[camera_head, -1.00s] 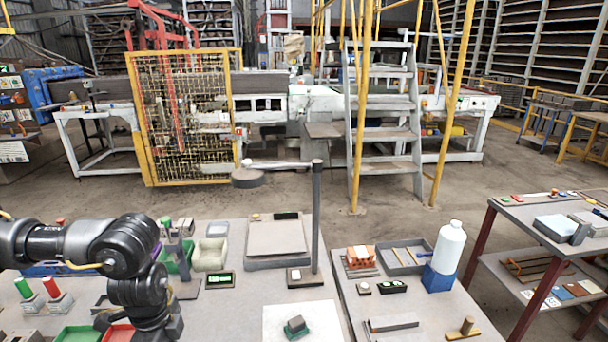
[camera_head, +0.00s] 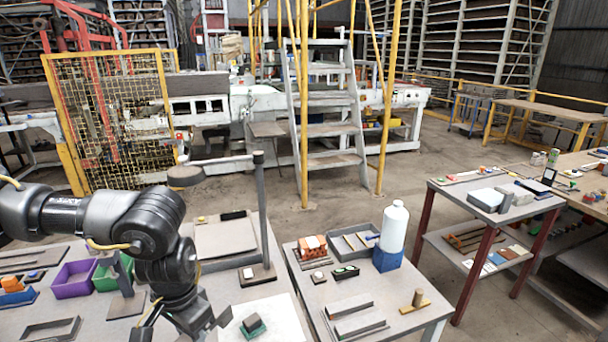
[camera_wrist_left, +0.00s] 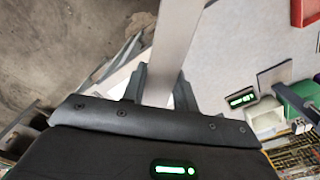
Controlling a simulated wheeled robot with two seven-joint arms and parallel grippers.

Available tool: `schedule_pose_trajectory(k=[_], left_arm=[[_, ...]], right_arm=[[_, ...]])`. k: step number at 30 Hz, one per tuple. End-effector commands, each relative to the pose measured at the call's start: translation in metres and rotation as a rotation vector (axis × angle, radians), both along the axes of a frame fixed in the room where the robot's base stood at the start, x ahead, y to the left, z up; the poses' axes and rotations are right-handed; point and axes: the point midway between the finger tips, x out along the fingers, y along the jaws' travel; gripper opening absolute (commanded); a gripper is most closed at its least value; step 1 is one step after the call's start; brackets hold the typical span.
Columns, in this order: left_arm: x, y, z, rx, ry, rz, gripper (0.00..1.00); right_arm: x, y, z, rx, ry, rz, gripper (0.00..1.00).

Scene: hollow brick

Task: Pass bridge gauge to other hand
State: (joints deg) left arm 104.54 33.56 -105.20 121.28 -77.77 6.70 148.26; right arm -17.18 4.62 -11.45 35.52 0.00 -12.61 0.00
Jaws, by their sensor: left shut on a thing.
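My left gripper (camera_wrist_left: 160,86) is shut on a long, flat grey bar (camera_wrist_left: 176,42), which I take to be the bridge gauge. In the left wrist view the bar runs out from between the fingers past the top edge. In the head view my left gripper (camera_head: 196,318) is low at the front of the table, left of the white sheet. My right gripper is not in view.
A post with an arm and round disc (camera_head: 260,215) stands upright behind the gripper. A green block with a dark top (camera_head: 253,326) lies on the white sheet (camera_head: 283,322). A white bottle (camera_head: 394,228) stands in a blue holder on the right table. Purple (camera_head: 75,280) and green bins stand left.

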Motion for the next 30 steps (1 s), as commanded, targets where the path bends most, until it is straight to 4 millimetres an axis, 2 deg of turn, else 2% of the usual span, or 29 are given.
schedule_pose_trajectory(k=[8, 11, 14, 24, 30], left_arm=[[0.001, 0.0, 0.002, -0.001, -0.002, -0.003, 0.0], [0.002, -0.006, 0.004, -0.001, -0.003, -0.024, 0.0], [0.005, -0.02, 0.009, 0.0, -0.001, -0.075, 0.0], [0.025, -0.11, 0.045, -0.001, -0.003, -0.404, 0.0], [0.036, -0.154, 0.064, 0.001, -0.002, -0.574, 0.0]], right_arm=[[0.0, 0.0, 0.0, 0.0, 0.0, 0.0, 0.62], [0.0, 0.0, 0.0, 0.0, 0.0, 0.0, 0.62], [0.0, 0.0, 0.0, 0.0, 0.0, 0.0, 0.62], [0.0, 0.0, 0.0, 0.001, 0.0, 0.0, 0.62], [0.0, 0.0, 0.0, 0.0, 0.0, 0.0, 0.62]])
